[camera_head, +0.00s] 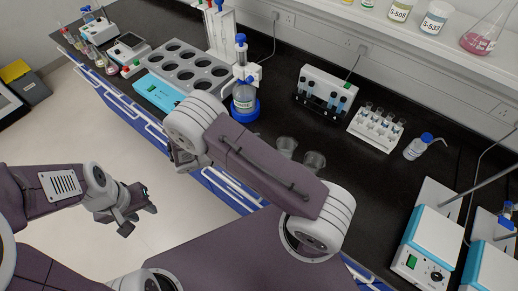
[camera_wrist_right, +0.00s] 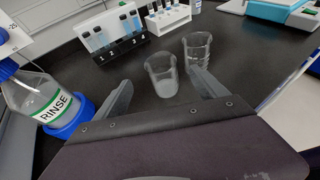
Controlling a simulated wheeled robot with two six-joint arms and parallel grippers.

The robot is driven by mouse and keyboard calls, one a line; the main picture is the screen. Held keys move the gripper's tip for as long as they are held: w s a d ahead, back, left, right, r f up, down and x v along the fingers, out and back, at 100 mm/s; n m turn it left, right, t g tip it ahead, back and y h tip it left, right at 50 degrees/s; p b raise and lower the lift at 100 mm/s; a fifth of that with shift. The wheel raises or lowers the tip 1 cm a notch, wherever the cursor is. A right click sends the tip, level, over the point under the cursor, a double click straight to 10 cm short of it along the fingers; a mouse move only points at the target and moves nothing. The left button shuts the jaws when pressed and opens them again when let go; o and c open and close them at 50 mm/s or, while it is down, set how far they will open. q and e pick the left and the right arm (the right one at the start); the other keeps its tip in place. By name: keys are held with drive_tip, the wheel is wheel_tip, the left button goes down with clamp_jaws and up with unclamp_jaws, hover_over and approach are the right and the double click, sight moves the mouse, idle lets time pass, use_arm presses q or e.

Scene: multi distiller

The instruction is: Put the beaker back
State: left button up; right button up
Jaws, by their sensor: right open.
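Two clear glass beakers stand upright on the black bench. The left beaker (camera_head: 286,145) also shows in the right wrist view (camera_wrist_right: 160,70), lined up between my right fingers. The other beaker (camera_head: 314,161) stands just right of it and also shows in the wrist view (camera_wrist_right: 198,48), behind my right fingertip. My right gripper (camera_wrist_right: 160,84) is open with nothing held. Whether its fingers touch a beaker I cannot tell. In the head view my right arm hides most of that gripper. My left gripper (camera_head: 138,210) hangs over the floor, holding nothing visible; its jaw gap is unclear.
A rinse bottle in a blue ring (camera_head: 245,100) stands left of the beakers. Behind are a vial block (camera_head: 326,92) and a white tube rack (camera_head: 375,128). A grey multi-hole unit (camera_head: 187,68) stands at left; white-and-blue stirrers (camera_head: 428,240) stand at right.

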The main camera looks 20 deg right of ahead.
drive_tip(key=s+a+r+m+y, duration=0.1)
drive_tip(key=s+m+y, duration=0.3)
drive_tip(key=m, duration=0.5)
drive_tip(key=s+a+r+m+t+y, duration=0.1)
drive_tip(key=s+r+m+y, duration=0.3)
drive_tip(key=m+y, duration=0.5)
drive_tip(key=shift+a+r+y, duration=0.15)
drive_tip(key=shift+r+y, duration=0.05)
drive_tip(key=shift+y, duration=0.1)
